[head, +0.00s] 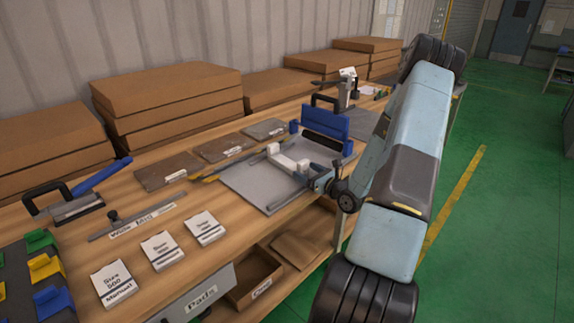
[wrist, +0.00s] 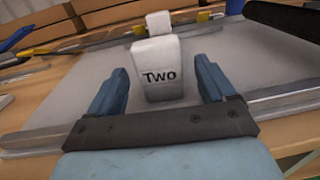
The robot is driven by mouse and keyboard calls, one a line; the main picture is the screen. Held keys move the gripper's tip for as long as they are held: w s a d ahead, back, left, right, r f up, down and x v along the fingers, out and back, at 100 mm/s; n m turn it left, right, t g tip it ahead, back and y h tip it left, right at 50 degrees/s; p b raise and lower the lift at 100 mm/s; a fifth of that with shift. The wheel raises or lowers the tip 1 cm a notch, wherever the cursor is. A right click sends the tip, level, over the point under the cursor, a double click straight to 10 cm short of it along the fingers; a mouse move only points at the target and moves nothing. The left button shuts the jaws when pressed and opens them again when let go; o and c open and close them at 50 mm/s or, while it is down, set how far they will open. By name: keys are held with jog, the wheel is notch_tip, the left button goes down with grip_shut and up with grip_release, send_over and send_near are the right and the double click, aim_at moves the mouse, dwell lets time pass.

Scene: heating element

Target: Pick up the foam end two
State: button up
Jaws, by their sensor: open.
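The foam end two is a white block (wrist: 160,75) with "Two" printed on its face, in the middle of the wrist view. It rests on a grey plate (wrist: 60,95). My gripper (wrist: 160,88) is open, with one blue finger on each side of the block and gaps between. In the head view white foam pieces (head: 288,158) lie on the grey plate, and my gripper (head: 318,183) is at the plate's right side. Which white piece there is the foam end two is hard to tell.
A blue block with a black handle (head: 325,127) stands behind the plate. Labelled white cards (head: 162,250) and a metal bar (head: 135,218) lie to the left. Cardboard boxes (head: 165,100) line the wall. An open box (head: 255,280) sits on the shelf below.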

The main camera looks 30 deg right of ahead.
jog(key=x, duration=0.2)
jog(key=shift+w, duration=0.3)
jog(key=c, duration=1.1)
jog(key=shift+o, duration=0.2)
